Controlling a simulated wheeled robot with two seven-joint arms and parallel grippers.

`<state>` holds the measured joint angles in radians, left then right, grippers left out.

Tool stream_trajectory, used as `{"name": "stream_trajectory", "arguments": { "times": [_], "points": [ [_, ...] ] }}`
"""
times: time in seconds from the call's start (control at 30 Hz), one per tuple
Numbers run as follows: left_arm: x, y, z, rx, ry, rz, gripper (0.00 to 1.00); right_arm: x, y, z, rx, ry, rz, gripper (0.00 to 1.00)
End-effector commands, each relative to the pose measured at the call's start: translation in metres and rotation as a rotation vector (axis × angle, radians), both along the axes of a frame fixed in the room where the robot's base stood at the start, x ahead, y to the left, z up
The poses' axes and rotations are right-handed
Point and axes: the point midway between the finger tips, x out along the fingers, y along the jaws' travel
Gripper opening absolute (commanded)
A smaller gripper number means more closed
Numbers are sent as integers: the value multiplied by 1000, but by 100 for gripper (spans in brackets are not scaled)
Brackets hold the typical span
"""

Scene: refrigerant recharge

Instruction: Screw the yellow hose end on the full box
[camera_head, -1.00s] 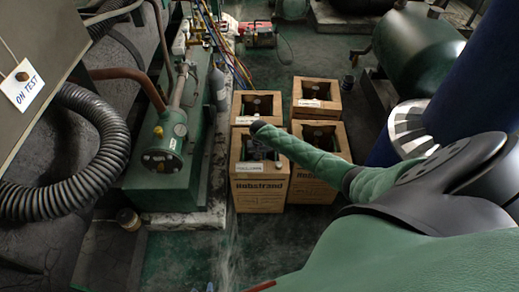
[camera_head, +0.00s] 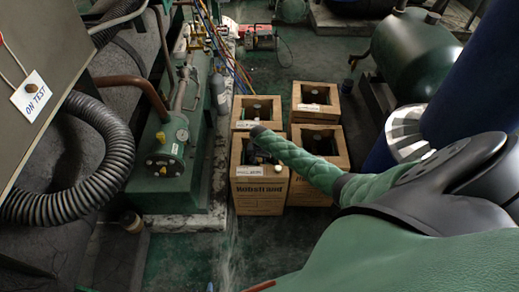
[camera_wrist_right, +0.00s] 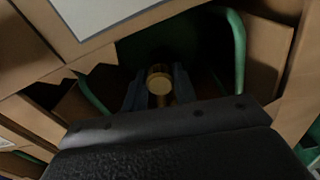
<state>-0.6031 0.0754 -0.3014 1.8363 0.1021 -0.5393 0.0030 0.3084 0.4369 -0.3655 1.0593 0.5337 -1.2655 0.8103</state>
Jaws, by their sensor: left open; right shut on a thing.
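My right arm comes in from the right in the head view. Its gripper, hidden beneath the wrist, reaches into the front left cardboard box (camera_head: 260,198). In the right wrist view my right gripper (camera_wrist_right: 158,90) is shut on a round brass fitting (camera_wrist_right: 159,80). A green handle frame (camera_wrist_right: 239,50) stands around it inside the box. I cannot tell whether the fitting is the yellow hose end or a part of the cylinder, and no yellow hose shows at it. Of my left gripper (camera_head: 206,288), only small blue fingertips show at the bottom edge. Which box is full is unreadable.
Further boxes stand close by: back left (camera_head: 239,113), back right (camera_head: 316,105) and front right (camera_head: 335,158). Thin coloured hoses (camera_head: 236,66) run behind them. Green machinery (camera_head: 160,178) and a ribbed hose (camera_head: 112,165) are at the left.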

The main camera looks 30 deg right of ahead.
Motion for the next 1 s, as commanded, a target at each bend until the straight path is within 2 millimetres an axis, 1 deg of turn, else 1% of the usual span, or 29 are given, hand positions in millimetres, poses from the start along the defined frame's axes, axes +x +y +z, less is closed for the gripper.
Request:
{"name": "stream_trajectory", "arguments": {
  "times": [0.03,0.27,0.7,0.73,0.83,1.0],
  "points": [
    [0,0,-1,0,0,0,49,-2,1,-3,1,4,1,6],
    [0,0,2,0,0,0,49,-2,1,-1,1,4,-15,6],
    [0,0,21,0,0,0,49,-2,2,-1,3,4,-178,6],
    [0,0,18,0,0,0,49,-2,2,-3,2,4,-175,33],
    [0,0,18,0,0,0,49,-2,1,-3,1,3,-174,53],
    [0,0,18,0,0,0,49,-1,1,-2,1,1,-173,53]
  ]
}}
